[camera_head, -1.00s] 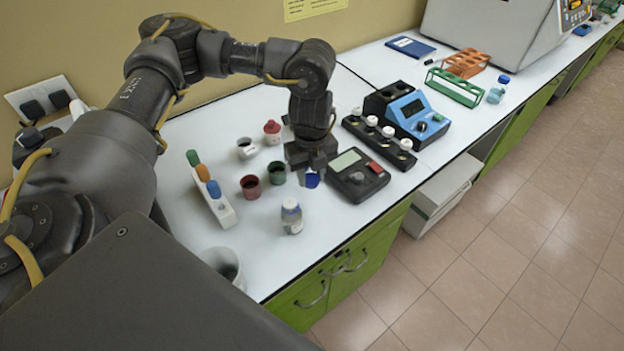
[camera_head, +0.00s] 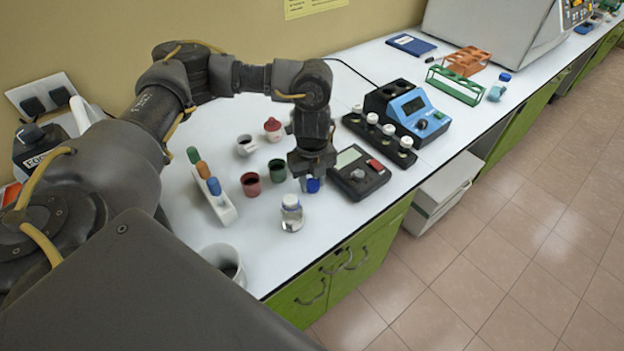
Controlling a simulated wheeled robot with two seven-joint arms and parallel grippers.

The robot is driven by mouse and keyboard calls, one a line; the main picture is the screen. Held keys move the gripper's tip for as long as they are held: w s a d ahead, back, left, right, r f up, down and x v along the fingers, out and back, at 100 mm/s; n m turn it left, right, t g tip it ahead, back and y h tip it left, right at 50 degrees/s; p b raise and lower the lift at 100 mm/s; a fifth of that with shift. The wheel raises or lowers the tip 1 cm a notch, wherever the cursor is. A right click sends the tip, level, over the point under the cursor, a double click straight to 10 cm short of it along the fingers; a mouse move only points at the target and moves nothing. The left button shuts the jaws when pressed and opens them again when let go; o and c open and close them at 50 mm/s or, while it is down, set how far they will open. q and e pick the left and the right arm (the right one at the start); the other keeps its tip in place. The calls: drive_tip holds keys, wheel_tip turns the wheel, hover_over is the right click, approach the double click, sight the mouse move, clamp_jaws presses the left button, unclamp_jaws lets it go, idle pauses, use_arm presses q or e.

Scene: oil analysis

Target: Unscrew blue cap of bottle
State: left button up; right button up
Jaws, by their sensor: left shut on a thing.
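My left gripper (camera_head: 312,174) points down over the bench, shut on a small blue cap (camera_head: 313,185) that shows below its fingers. A small clear bottle (camera_head: 291,216) stands upright on the bench, just in front of and to the left of the gripper, apart from it. The bottle's top looks pale bluish; it is too small to tell its details. My right gripper is not in view.
A black meter (camera_head: 358,176) stands close to the right of the gripper. Green (camera_head: 277,171) and dark red (camera_head: 250,184) cups stand to its left, beside a white rack (camera_head: 222,207) of coloured-capped tubes. A white mug (camera_head: 222,257) is near the front edge.

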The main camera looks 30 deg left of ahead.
sight(312, 183)
use_arm(q)
drive_tip(key=o, duration=1.1)
drive_tip(key=shift+f, duration=0.15)
drive_tip(key=shift+c, duration=0.2)
drive_tip(key=shift+r, duration=0.4)
wheel_tip(312, 183, up, 12)
drive_tip(key=shift+f, duration=0.2)
